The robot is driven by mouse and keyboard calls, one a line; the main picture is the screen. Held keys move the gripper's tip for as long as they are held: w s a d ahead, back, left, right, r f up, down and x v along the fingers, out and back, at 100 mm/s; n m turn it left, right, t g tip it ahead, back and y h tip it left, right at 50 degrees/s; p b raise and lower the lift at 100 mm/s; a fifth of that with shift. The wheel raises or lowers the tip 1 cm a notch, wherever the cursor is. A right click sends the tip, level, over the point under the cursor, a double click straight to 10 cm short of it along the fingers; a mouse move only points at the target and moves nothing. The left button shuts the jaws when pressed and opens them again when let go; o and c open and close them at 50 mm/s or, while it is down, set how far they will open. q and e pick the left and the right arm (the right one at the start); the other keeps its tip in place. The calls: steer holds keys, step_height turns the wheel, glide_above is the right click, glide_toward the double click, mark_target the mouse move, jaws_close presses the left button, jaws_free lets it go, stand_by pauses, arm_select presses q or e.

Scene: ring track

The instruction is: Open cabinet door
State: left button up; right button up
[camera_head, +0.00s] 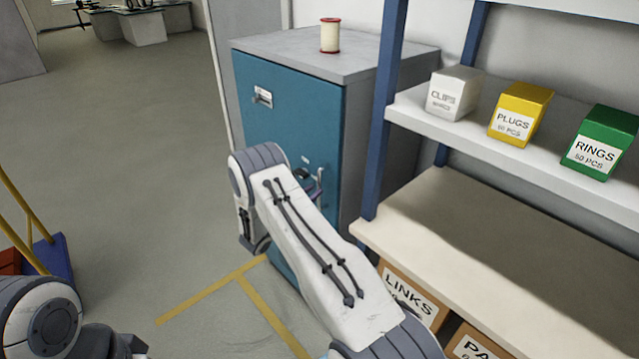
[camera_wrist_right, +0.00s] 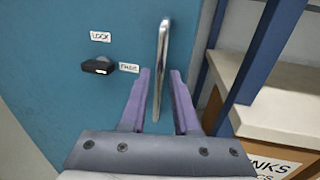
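The cabinet (camera_head: 290,100) has a teal door that looks shut, with a grey top and side. Its vertical metal handle (camera_wrist_right: 163,50) is near the door's right edge; in the head view the handle (camera_head: 319,185) is partly hidden by my right arm. My right gripper (camera_wrist_right: 160,75) is open, its two purple fingers on either side of the handle's lower part, with a gap showing on both sides. A black lock knob (camera_wrist_right: 97,67) lies about horizontal, between a "LOCK" label above and a second label, seemingly "FREE", at its right. My left gripper is out of view.
A shelf unit (camera_head: 375,120) with blue posts stands right beside the cabinet, holding small boxes and cartons. A spool (camera_head: 330,35) stands on the cabinet top. A blue and yellow cart (camera_head: 50,255) is at left. The floor left of the cabinet is clear.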

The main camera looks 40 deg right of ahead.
mark_target(318, 188)
steer(key=shift+p+x, duration=0.35)
steer(key=shift+x, duration=1.6)
jaws_close()
